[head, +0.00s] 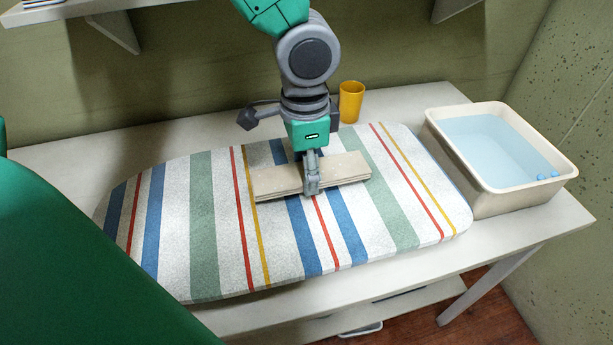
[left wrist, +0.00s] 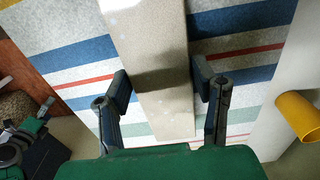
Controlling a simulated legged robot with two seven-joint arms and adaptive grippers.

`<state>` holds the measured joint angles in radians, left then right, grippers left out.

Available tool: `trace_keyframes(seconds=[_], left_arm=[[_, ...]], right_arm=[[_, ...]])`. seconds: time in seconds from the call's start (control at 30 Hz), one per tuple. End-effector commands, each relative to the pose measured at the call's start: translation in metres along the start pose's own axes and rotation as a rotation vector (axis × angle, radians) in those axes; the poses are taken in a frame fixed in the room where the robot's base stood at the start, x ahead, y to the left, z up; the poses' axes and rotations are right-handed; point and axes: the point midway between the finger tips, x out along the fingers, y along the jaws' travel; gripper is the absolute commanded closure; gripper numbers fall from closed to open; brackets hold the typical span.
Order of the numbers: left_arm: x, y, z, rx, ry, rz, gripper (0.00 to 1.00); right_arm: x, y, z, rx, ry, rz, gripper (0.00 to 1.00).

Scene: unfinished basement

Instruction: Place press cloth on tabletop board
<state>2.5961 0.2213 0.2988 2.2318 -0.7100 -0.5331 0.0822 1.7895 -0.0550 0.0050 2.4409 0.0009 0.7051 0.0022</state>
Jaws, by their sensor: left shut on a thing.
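The press cloth (head: 278,183) is a flat beige folded strip over the middle of the striped tabletop board (head: 204,235). My left gripper (head: 312,187) comes down from above and is shut on the strip around its middle. In the left wrist view the cloth (left wrist: 160,95) runs between the two dark fingers, with the board's stripes (left wrist: 75,50) on both sides. The cloth is at or very near the board's surface; I cannot tell whether it touches all along.
The board lies on a pale table (head: 540,222). A cream basin (head: 490,203) of bluish water stands to its right, with small blue items inside. A yellow cup (head: 351,103) stands behind the board. A shelf (head: 115,30) juts from the wall at the upper left.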

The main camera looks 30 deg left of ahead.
Motion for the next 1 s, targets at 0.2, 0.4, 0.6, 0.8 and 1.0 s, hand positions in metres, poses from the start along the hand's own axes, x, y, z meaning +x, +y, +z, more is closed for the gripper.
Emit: trace_keyframes(seconds=[0.2,0.4,0.6,0.8,1.0], left_arm=[[0.017,0.004,-0.004,0.003,-0.004,-0.005,0.78],[0.018,0.003,-0.003,0.002,-0.003,-0.004,0.78],[0.022,0.0,0.0,0.001,0.001,0.0,0.27],[0.021,0.0,0.0,0.001,0.001,-0.001,0.27],[0.021,0.002,-0.002,0.001,-0.003,-0.003,0.27]], right_arm=[[0.006,0.0,0.0,0.0,0.0,0.0,0.09],[0.006,0.0,0.0,0.001,0.0,0.001,0.09],[0.006,0.0,0.0,0.001,0.0,0.0,0.09],[0.006,0.0,0.0,0.0,0.0,0.0,0.09],[0.006,0.0,0.0,0.0,0.0,0.0,0.09]])
